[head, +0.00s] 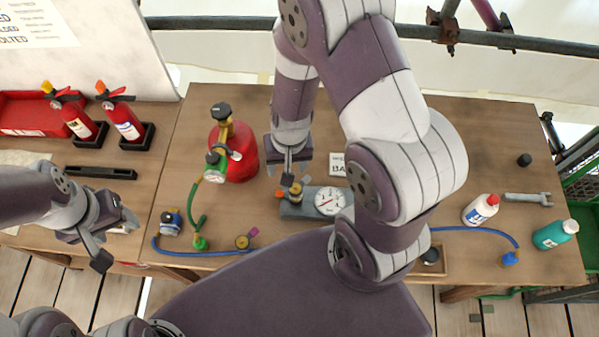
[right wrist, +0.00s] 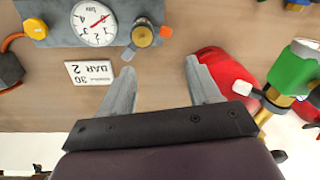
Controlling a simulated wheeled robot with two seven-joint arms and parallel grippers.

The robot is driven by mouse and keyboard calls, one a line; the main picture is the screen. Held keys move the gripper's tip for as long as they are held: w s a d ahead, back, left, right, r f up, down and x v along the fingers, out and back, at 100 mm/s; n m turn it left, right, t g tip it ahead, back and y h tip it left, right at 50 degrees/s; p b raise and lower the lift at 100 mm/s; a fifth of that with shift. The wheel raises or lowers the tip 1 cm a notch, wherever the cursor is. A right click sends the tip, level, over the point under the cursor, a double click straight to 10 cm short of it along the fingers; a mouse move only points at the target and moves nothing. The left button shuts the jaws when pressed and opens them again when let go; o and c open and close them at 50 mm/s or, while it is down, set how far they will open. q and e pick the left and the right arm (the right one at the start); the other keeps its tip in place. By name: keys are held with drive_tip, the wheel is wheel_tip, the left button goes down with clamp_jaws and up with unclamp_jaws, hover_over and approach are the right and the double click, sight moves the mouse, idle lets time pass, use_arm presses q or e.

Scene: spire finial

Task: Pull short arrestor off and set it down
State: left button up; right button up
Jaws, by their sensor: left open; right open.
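A short brass fitting (head: 295,190), which may be the short arrestor, stands on the grey gauge block (head: 290,211) beside the white dial (head: 330,201). In the right wrist view the brass fitting (right wrist: 142,36) has a grey tab and lies just beyond the fingertips. My right gripper (head: 287,172) is open and empty, close to the fitting and apart from it; its fingers also show in the right wrist view (right wrist: 162,72). My left gripper (head: 116,241) is open and empty near the table's front left edge. My right arm hides part of the table.
A red cylinder (head: 240,158) with a green-and-brass regulator (head: 215,159) stands left of the block. A green hose (head: 190,200), a blue hose (head: 190,252) and a brass piece with a pink tab (head: 243,242) lie in front.

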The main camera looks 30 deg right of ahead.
sight(295, 188)
drive_tip(key=shift+s+d+r+m+p, duration=0.35)
drive_tip(key=shift+m+p, duration=0.35)
drive_tip(key=shift+p, duration=0.45)
use_arm(q)
wheel_tip(295, 188, up, 6)
drive_tip(key=w+p, duration=0.1)
use_arm(e)
drive_tip(key=f, duration=0.1)
drive_tip(key=s+f+m, duration=0.1)
drive_tip(key=shift+s+f+g+h, duration=0.1)
drive_tip(key=shift+f+g+h, duration=0.2)
drive_tip(key=shift+f+h, duration=0.1)
drive_tip(key=shift+s+a+f, duration=0.15)
drive_tip(key=shift+s, duration=0.1)
drive_tip(key=shift+d+f, duration=0.1)
drive_tip(key=shift+d, duration=0.2)
drive_tip(key=shift+f+b, duration=0.2)
drive_tip(key=shift+b, duration=0.2)
drive_tip(key=shift+f+b, duration=0.35)
wheel_tip(295, 188, down, 8)
drive_tip(key=b, duration=0.7)
drive_tip(key=shift+a+b, duration=0.1)
drive_tip(key=shift+b, duration=0.2)
use_arm(q)
wheel_tip(295, 188, down, 9)
drive_tip(key=shift+a+r, duration=0.15)
drive_tip(key=shift+r, duration=0.05)
use_arm(e)
drive_tip(key=shift+r, duration=0.1)
